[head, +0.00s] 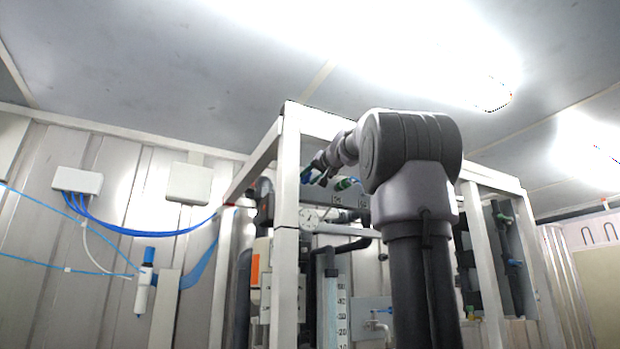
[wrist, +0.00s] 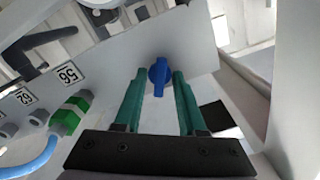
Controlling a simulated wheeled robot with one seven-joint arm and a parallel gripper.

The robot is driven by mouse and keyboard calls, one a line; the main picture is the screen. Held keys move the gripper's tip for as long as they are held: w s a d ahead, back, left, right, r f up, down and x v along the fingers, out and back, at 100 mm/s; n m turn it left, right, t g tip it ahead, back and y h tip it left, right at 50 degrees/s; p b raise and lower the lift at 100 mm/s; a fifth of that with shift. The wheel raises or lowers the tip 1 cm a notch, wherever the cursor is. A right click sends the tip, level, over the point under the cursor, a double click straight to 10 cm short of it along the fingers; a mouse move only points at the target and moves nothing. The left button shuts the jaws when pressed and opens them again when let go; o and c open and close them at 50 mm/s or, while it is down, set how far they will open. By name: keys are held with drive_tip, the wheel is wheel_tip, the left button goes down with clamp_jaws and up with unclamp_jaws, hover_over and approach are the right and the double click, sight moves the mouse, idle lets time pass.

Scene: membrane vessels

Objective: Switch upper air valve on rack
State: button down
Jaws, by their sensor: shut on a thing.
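The blue valve handle (wrist: 159,77) sits on a light grey panel (wrist: 190,45) of the rack in the wrist view. It points roughly up and down in that picture. The green fingers of my gripper (wrist: 160,84) stand on either side of it, shut on the handle. In the head view my gripper (head: 310,174) is up at the top of the rack, small and partly behind the front frame post. The handle cannot be made out clearly there.
A green-and-white fitting (wrist: 70,113) with a blue hose (wrist: 38,162) sits left of my gripper, near a number label (wrist: 69,74). The white rack frame (head: 289,190) stands close around my arm. A gauge (head: 308,219) and dark pipes are below.

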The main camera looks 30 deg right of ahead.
drive_tip(key=m, duration=1.2)
drive_tip(key=shift+m, duration=0.3)
idle(0.4)
drive_tip(key=c, duration=0.9)
unclamp_jaws()
drive_tip(key=shift+o, duration=0.2)
drive_tip(key=shift+s, duration=0.15)
drive_tip(key=s, duration=1)
drive_tip(key=shift+s+d, duration=0.15)
drive_tip(key=shift+s, duration=0.1)
